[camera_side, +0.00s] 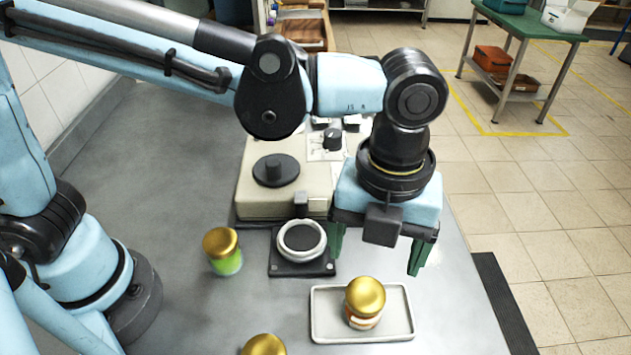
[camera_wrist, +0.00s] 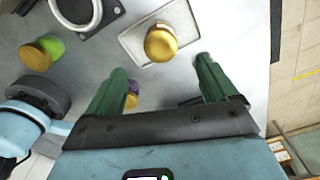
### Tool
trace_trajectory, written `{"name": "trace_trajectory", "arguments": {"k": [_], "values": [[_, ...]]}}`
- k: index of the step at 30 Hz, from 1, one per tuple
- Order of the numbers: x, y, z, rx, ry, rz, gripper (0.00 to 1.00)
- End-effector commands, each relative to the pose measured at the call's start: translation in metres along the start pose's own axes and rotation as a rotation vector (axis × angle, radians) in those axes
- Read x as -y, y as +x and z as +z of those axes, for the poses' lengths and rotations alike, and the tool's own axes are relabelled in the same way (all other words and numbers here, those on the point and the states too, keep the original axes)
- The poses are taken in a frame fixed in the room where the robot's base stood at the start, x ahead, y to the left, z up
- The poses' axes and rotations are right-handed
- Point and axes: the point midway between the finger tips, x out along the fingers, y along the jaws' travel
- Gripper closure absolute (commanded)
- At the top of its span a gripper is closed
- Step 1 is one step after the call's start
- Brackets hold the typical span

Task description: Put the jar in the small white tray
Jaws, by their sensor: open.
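A jar with a gold lid and an orange-and-white label (camera_side: 364,305) stands upright in the small white tray (camera_side: 325,329). In the wrist view the jar (camera_wrist: 160,44) shows lid-first, in the tray (camera_wrist: 136,46) just past the fingertips. My gripper (camera_side: 377,257) is open and empty, with green fingers pointing down, above and behind the jar in the side view. In the wrist view my gripper (camera_wrist: 160,68) has a wide gap between its fingers, with no finger seen touching the jar.
A green jar with a gold lid (camera_side: 224,252) stands left of a black-based ring fixture (camera_side: 302,243). Another gold-lidded jar (camera_side: 265,345) is cut off at the bottom edge. A beige machine (camera_side: 265,190) stands behind.

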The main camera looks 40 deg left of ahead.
Motion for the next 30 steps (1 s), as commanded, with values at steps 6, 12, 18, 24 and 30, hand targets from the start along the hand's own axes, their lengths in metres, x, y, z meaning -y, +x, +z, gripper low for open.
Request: {"name": "trace_trajectory", "arguments": {"k": [6, 12, 18, 24, 30], "values": [[-0.011, -0.01, 0.014, 0.009, -0.128, -0.028, 0.14], [-0.064, -0.021, 0.068, 0.031, -0.725, -0.173, 0.14], [-0.133, -0.022, 0.113, 0.011, -1.452, -0.384, 0.14], [-0.199, -0.015, 0.139, -0.069, -2.102, -0.625, 0.14], [-0.236, -0.007, 0.148, -0.161, -2.468, -0.799, 0.14]]}}
